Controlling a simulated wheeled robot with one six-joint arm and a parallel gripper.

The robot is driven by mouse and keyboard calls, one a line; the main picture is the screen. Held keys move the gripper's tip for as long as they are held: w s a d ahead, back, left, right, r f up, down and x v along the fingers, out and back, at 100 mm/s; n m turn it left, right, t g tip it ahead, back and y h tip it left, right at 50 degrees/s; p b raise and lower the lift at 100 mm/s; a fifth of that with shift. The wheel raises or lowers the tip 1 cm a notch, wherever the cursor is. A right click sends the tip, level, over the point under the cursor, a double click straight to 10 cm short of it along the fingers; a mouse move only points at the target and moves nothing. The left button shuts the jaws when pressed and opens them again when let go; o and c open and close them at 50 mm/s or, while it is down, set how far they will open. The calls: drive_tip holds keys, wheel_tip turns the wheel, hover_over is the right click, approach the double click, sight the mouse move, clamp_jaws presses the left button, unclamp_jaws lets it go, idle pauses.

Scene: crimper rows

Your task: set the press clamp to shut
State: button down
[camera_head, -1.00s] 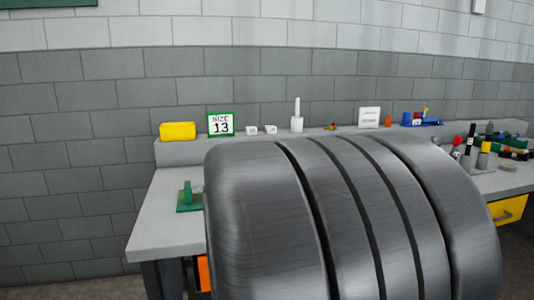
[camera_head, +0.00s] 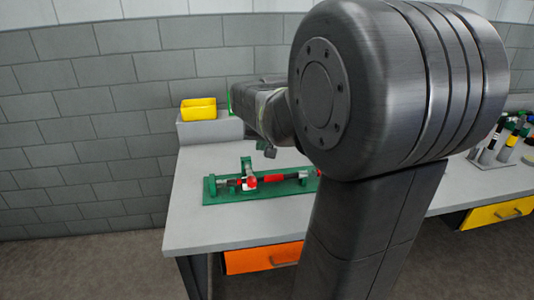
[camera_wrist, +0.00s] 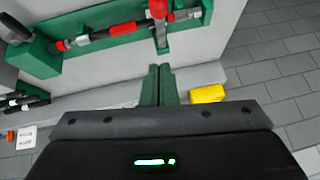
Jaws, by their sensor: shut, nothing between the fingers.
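The green fixture (camera_head: 225,197) lies on the bench, left of my arm in the head view. A red and black tool (camera_head: 287,179) lies along it. A small light metal piece with a red end (camera_head: 250,183) stands beside a green upright (camera_head: 246,164); this looks like the press clamp. The wrist view shows the clamp's red-topped metal lever (camera_wrist: 159,30) across the tool. I cannot tell whether the clamp is open or shut. My gripper (camera_wrist: 158,72) is shut and empty, with its fingers just below the fixture in the wrist view, apparently not touching the lever.
A yellow bin (camera_head: 198,109) stands on the raised back ledge. An orange drawer (camera_head: 262,258) is under the bench's front, and a yellow drawer (camera_head: 497,213) is at right. Bottles (camera_head: 491,143) stand at the right. The bench left of the fixture is clear.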

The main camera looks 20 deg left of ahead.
hover_over(255, 183)
drive_tip(key=w, duration=0.2)
drive_tip(key=f, duration=0.7)
drive_tip(key=shift+s+a+f, duration=0.1)
drive_tip(key=shift+a+f, duration=0.15)
drive_tip(key=shift+f, duration=0.1)
drive_tip(key=f, duration=0.3)
drive_tip(key=shift+s+a+f, duration=0.1)
drive_tip(key=shift+s+f, duration=0.05)
drive_tip(key=shift+s, duration=0.1)
drive_tip(key=shift+s+f+p, duration=0.15)
drive_tip(key=shift+f+p, duration=0.15)
drive_tip(key=shift+f, duration=0.2)
drive_tip(key=f+b, duration=0.1)
drive_tip(key=b, duration=0.1)
drive_tip(key=f+b, duration=0.1)
drive_tip(key=b, duration=0.1)
drive_tip(key=s+f+t+b, duration=0.1)
drive_tip(key=b, duration=0.2)
drive_tip(key=shift+d+f+y, duration=0.3)
drive_tip(key=shift+s+d+f+b, duration=0.1)
drive_tip(key=shift+s+f+b, duration=0.1)
drive_tip(key=shift+f+b, duration=0.3)
drive_tip(key=shift+s+d+f+b, duration=0.1)
drive_tip(key=shift+s+f+b, duration=0.05)
drive_tip(key=shift+f+b, duration=0.3)
